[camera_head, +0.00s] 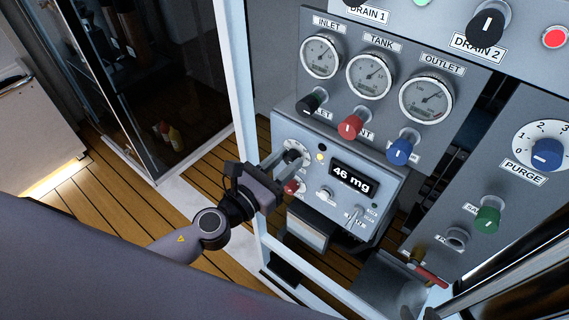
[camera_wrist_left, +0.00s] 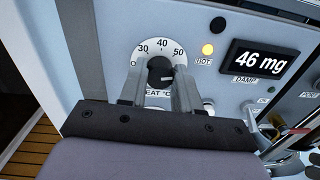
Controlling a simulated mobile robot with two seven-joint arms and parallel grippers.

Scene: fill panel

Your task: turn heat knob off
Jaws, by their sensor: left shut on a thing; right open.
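The heat knob (camera_wrist_left: 160,69) is dark and round, on a white dial marked 30, 40 and 50. My left gripper (camera_wrist_left: 159,84) is shut on it, with one finger on each side. The lower dial and part of its "HEAT °C" label are hidden by the gripper. In the head view the knob (camera_head: 292,154) is at the left of the lower grey box, with my left gripper (camera_head: 284,172) reaching it from the lower left. The knob's exact setting is unclear. The amber HOT lamp (camera_wrist_left: 207,49) beside the dial looks lit.
A display (camera_head: 353,179) reads 46 mg. Black, red (camera_head: 350,126) and blue (camera_head: 402,149) knobs sit above under three gauges. A red knob (camera_head: 291,187) lies just below the heat dial. A pale frame post (camera_head: 243,90) stands close left of the panel.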

